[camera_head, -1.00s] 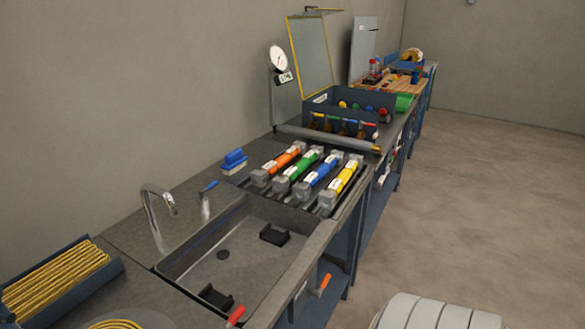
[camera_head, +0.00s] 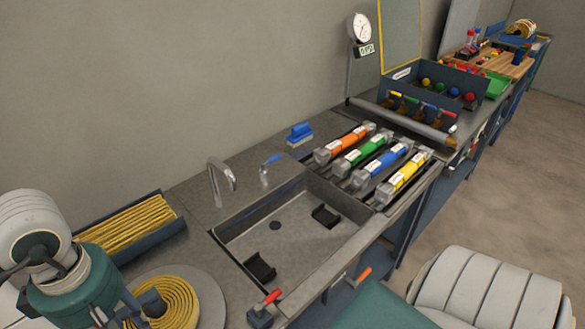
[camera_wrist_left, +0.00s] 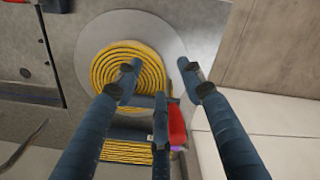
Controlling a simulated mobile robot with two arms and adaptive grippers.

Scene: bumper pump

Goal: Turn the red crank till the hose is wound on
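A flat coil of yellow hose (camera_head: 170,300) lies on a round grey plate (camera_head: 213,295) at the bottom left; both also show in the wrist view. My left gripper (camera_head: 128,312) is over the coil's near left side. In the wrist view the left gripper (camera_wrist_left: 158,75) has its fingers spread, with nothing clearly between the outer tips. A red part (camera_wrist_left: 177,125), possibly the red crank's handle, shows beside the middle finger; contact cannot be told. Fingers and arm hide much of it. My right gripper is out of view.
A trough of yellow hose (camera_head: 135,228) stands behind the coil. The sink (camera_head: 300,235) is to the right, with a red-handled lever (camera_head: 266,299) at its front left corner and an orange handle (camera_head: 364,274) below its front edge. Coloured cylinders (camera_head: 375,160) lie beyond.

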